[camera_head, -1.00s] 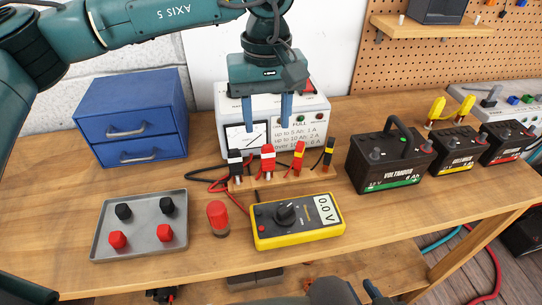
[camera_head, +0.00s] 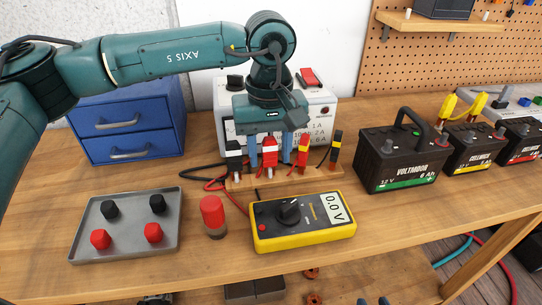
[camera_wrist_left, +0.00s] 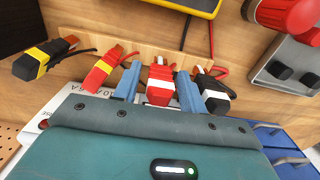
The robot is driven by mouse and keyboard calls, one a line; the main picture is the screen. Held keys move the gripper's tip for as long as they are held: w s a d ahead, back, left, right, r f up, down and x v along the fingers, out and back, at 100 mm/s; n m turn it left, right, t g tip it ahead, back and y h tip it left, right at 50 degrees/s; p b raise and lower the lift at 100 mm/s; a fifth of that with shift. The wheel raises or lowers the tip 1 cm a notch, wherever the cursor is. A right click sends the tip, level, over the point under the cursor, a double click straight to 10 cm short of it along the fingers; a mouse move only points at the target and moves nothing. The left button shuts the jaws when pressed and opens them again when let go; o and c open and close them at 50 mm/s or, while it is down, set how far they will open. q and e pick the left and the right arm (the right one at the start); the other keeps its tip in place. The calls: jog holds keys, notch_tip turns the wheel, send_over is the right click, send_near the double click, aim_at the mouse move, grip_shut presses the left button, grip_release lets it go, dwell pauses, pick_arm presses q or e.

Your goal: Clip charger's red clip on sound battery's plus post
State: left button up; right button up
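The charger (camera_head: 318,105) stands at the back of the bench. Its red clip with a white band (camera_head: 270,146) stands in the wooden clip rack (camera_head: 300,180). My left gripper (camera_head: 270,158) points down with one finger on each side of this clip; the wrist view shows the clip (camera_wrist_left: 160,78) between the separated fingers (camera_wrist_left: 157,88), with contact unclear. A black battery with a green stripe (camera_head: 402,165) stands to the right, with a grey post and a reddish post (camera_head: 443,140) on top.
Black-white (camera_head: 234,157), red-yellow (camera_head: 303,150) and black-yellow (camera_head: 335,148) clips flank the red one. A yellow multimeter (camera_head: 302,222), red cylinder (camera_head: 213,215) and grey tray (camera_head: 125,235) lie in front. Two smaller batteries (camera_head: 470,145) stand at right, yellow clips near them.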

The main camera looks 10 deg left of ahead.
aim_at(270, 138)
pick_arm(q)
jog(key=c, duration=0.6)
jog(key=shift+r+p, duration=1.2)
jog(key=shift+r, duration=0.9)
jog(key=shift+f, duration=0.1)
